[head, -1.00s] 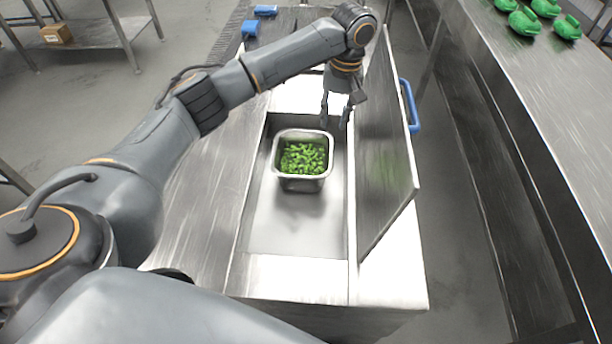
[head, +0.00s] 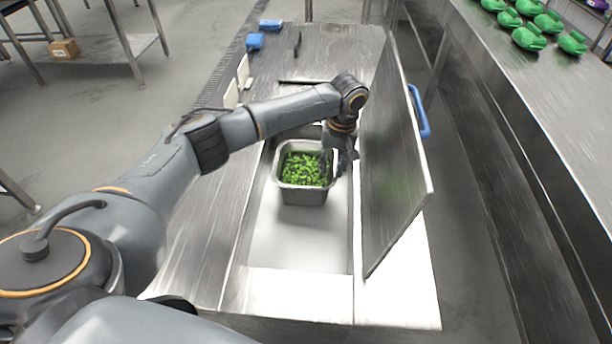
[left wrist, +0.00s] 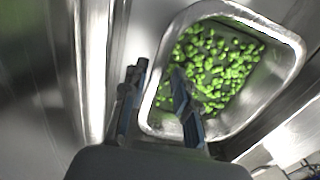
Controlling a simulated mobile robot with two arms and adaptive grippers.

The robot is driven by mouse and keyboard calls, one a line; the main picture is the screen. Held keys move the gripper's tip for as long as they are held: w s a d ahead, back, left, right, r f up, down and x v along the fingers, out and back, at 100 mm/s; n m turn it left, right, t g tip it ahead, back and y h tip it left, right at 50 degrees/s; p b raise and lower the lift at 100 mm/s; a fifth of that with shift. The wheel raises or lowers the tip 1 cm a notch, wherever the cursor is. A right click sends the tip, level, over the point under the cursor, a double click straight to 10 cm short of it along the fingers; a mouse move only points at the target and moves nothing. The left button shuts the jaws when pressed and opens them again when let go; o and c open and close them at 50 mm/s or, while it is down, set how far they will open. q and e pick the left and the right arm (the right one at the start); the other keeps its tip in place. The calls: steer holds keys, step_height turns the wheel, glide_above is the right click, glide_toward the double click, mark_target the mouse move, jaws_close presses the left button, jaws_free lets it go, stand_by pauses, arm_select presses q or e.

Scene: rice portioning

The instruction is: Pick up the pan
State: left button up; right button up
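The pan (head: 304,196) is a square steel container with chopped green pieces in it. It sits in the long recess of the steel counter. My left gripper (head: 335,168) points down at the pan's right side in the head view. In the left wrist view, the left gripper (left wrist: 158,82) is open, with one finger over the inside of the pan (left wrist: 290,45) and the other outside its wall. The near rim runs between the fingers; I cannot tell whether they touch it. My right gripper is not in view.
A raised steel lid (head: 392,170) with a blue handle (head: 419,110) stands just right of the recess. Blue items (head: 255,41) lie at the counter's far end. A long steel table (head: 530,110) on the right holds several green items (head: 528,37). The recess in front of the pan is empty.

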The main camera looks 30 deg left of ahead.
arm_select(q)
steer(key=f, duration=0.5)
steer(key=shift+s+a+f, duration=0.1)
steer(key=shift+a, duration=0.1)
jaws_close()
